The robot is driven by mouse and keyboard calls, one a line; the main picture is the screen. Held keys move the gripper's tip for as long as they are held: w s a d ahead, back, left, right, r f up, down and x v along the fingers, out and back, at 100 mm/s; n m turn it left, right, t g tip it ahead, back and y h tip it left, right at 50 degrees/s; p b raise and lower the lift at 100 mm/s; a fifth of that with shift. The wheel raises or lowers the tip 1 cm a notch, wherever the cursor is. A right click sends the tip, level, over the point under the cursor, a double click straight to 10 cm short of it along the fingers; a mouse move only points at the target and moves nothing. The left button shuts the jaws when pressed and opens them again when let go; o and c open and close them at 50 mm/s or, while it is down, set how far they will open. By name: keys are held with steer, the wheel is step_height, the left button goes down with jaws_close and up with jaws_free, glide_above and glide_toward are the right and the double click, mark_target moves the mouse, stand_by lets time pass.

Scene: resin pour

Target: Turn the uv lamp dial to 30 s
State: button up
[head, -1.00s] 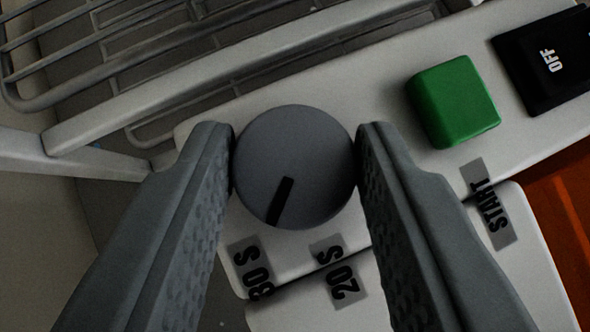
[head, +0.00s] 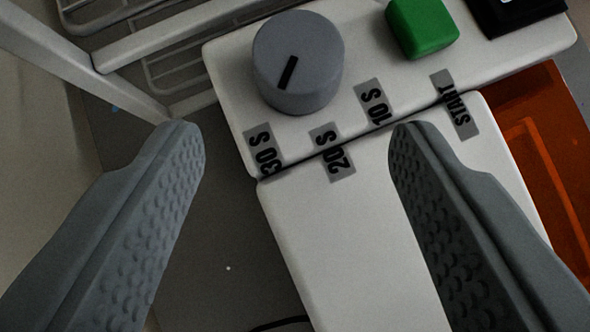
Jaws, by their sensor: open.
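The grey round dial (head: 298,62) sits on the white lamp panel, upper middle of the head view. Its black pointer mark slants down and left, in line with the 30 S label (head: 265,150). The 20 S label (head: 333,152) and the 10 S label (head: 371,102) lie to the right of that one. My gripper (head: 297,135) is open and empty, its fingers wide apart. Its fingertips are lower in the picture than the dial and clear of it.
A green start button (head: 423,27) and a black OFF switch (head: 514,12) are on the panel right of the dial. A wire rack (head: 180,48) is at the upper left. An orange-red object (head: 545,140) lies at the right. Dark floor or table shows below left.

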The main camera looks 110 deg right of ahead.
steer(key=w+a, duration=0.3)
steer(key=a, duration=0.6)
steer(key=shift+w, duration=0.25)
steer(key=s+a+r+n+t+y, duration=0.1)
steer(key=s+a+r+n+t, duration=0.2)
steer(key=s, duration=0.5)
steer(key=s+r+n+t+y, duration=0.2)
steer(key=s+r+n+t, duration=0.15)
steer(key=s+n, duration=0.3)
steer(key=s+a+r+n+t+y, duration=0.1)
steer(key=s+a+r+n+t, duration=0.2)
steer(key=s, duration=0.6)
steer(key=s+a+f+n+t+y, duration=0.1)
steer(key=s+f+n+t, duration=0.2)
steer(key=s, duration=0.7)
steer(key=s+a+f+n+t+y, duration=0.2)
steer(key=s+f+n+t, duration=0.1)
steer(key=s, duration=0.7)
steer(key=s+a+f+n+t+y, duration=0.1)
steer(key=s+t, duration=0.4)
steer(key=s, duration=0.5)
steer(key=a+f+n, duration=0.1)
steer(key=f+n, duration=0.1)
steer(key=shift+s+n, duration=0.35)
